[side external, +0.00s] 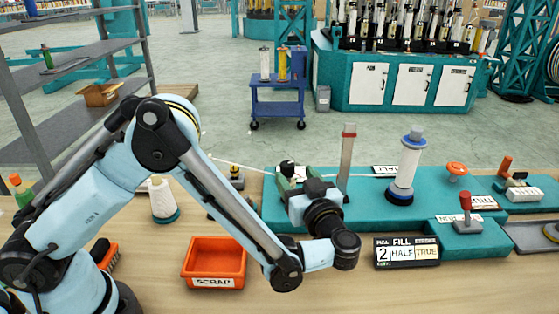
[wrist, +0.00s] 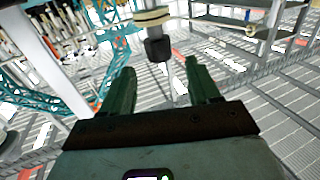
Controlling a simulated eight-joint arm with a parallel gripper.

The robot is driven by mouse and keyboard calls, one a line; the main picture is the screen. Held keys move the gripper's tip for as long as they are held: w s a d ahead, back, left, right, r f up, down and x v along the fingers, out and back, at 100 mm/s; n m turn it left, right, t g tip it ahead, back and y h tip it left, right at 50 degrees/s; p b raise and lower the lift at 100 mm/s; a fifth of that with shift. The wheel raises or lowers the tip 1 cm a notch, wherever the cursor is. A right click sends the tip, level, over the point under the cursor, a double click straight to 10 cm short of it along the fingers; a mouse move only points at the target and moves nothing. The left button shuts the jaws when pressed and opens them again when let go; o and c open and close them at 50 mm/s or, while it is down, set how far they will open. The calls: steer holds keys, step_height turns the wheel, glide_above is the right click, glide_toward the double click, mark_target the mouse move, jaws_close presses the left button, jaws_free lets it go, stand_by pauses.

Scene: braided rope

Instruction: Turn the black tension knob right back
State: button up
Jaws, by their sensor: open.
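My gripper (side external: 290,178) is open at the teal machine bed (side external: 350,222), its green fingers spread. In the wrist view the gripper (wrist: 160,68) shows two separate green fingers with nothing clamped between them. The black knob (wrist: 158,49) appears near the gap between the fingertips, below cream bands on an upright shaft. In the side view a small black part (side external: 287,167), probably this knob, shows at the fingers, partly hidden by them. I cannot tell whether a finger touches it or how far it is turned.
A pale line (side external: 240,164) runs close past the gripper toward the white spool (side external: 405,170). A grey post with a red top (side external: 347,160) stands just right of the gripper. The orange scrap bin (side external: 214,263) and the display (side external: 407,252) sit in front on the wooden bench.

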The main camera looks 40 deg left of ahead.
mark_target(283, 162)
steer(key=x, duration=0.8)
steer(key=c, duration=1)
steer(key=shift+o, duration=0.2)
steer(key=shift+s+n+g+y, duration=0.15)
steer(key=shift+n+g+y, duration=0.55)
steer(key=shift+n+g, duration=1)
steer(key=shift+s+g, duration=0.1)
steer(key=shift+g, duration=0.4)
steer(key=o, duration=1)
steer(key=shift+c, duration=0.2)
